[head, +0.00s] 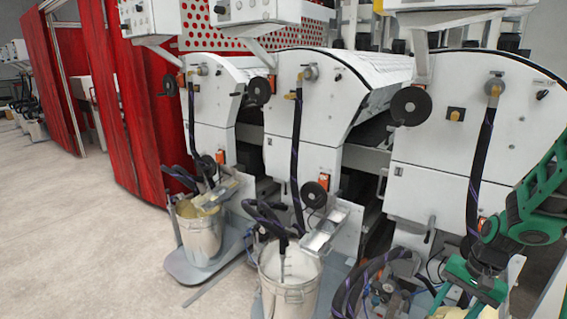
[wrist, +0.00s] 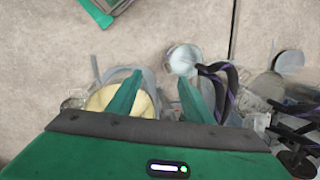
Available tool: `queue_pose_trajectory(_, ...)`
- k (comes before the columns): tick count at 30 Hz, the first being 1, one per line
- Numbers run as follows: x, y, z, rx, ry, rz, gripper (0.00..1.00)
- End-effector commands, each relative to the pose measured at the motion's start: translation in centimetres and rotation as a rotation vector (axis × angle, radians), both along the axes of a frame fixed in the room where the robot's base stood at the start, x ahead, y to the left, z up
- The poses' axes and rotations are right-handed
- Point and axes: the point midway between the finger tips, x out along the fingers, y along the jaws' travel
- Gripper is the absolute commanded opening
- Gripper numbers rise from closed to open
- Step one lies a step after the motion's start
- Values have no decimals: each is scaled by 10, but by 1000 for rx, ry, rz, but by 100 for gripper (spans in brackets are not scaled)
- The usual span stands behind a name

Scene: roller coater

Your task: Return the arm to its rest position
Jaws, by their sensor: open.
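My green arm (head: 540,215) enters the head view from the right edge, bent downward in front of the nearest coater unit. My gripper (head: 452,303) hangs low at the bottom right, above a bucket of pale yellow material (head: 478,313). In the wrist view the two green fingers of my gripper (wrist: 158,82) stand apart with nothing between them. The yellow bucket (wrist: 104,99) shows behind and beside the left finger there. Whether the fingers touch the bucket cannot be told.
White coater units (head: 300,140) stand in a row. A bucket of white material (head: 290,285) and a yellowish one (head: 200,232) stand before them. Dark hoses (head: 365,280) run near my gripper. Red curtains (head: 130,110) hang at the left. The floor (head: 80,230) at left is clear.

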Motion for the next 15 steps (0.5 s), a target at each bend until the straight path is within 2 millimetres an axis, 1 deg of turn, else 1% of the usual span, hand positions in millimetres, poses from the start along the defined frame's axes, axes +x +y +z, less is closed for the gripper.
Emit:
queue_pose_trajectory(1,-8,-1,16,-27,-6,23,46)
queue_pose_trajectory(6,-41,-6,60,-100,-1,85,46)
queue_pose_trajectory(11,-75,-7,97,-150,-1,136,46)
queue_pose_trajectory(15,-108,-5,124,-182,-3,172,46)
